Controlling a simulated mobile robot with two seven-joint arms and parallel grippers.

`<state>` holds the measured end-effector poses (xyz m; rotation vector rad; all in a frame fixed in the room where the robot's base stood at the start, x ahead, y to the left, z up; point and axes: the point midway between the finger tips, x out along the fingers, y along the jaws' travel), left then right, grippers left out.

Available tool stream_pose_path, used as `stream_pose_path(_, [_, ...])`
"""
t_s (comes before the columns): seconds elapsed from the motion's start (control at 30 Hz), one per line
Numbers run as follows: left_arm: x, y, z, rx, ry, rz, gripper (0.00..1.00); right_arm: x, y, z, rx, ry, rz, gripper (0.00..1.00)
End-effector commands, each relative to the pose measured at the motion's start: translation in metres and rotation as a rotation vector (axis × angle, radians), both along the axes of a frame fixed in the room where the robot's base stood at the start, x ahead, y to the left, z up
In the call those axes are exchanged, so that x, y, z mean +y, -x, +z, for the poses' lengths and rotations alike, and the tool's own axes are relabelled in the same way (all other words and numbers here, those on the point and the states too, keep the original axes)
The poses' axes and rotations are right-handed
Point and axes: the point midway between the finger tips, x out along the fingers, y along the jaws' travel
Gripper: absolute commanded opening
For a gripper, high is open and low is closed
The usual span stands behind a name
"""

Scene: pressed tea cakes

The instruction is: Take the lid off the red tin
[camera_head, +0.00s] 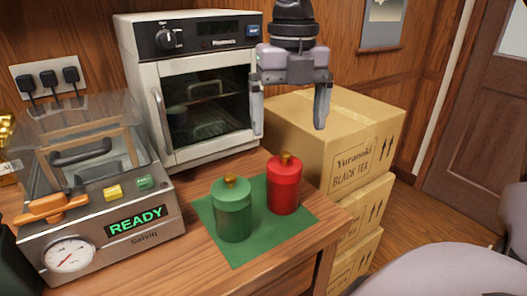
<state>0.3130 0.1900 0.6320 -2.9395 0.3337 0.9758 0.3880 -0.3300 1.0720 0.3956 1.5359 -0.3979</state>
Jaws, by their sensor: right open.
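The red tin (284,192) stands upright on a green mat (244,254) near the table's right edge. Its red lid (284,166) with a gold knob (285,156) is on it. A green tin (233,216) with a gold-knobbed lid stands just left of it on the same mat. My right gripper (288,120) is open and empty, pointing down, above and behind the red tin, in front of the oven and boxes in the picture. My left gripper is not in view.
A press machine (150,238) with a READY display and clear cover stands at the left. A white oven (152,60) stands behind the tins. Stacked tea cartons (350,125) rise beside the table's right edge. Bare wood (200,262) shows in front of the mat.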

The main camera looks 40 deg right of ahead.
Motion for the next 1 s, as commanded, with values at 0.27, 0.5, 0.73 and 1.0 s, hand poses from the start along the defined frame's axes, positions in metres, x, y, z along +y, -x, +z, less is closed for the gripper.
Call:
stream_pose_path(0.27, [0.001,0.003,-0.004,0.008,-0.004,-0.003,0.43,0.0,-0.001,-0.026,0.003,-0.001,0.001,0.96])
stream_pose_path(0.5, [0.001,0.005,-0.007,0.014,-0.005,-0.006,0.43,0.0,-0.003,-0.061,0.002,-0.002,0.0,0.96])
stream_pose_path(0.73, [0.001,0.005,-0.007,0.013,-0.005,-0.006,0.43,0.0,-0.004,-0.072,-0.002,-0.001,-0.001,0.96])
stream_pose_path(1.0, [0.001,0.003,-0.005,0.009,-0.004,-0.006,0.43,0.0,-0.004,-0.071,-0.002,-0.001,-0.002,0.5])
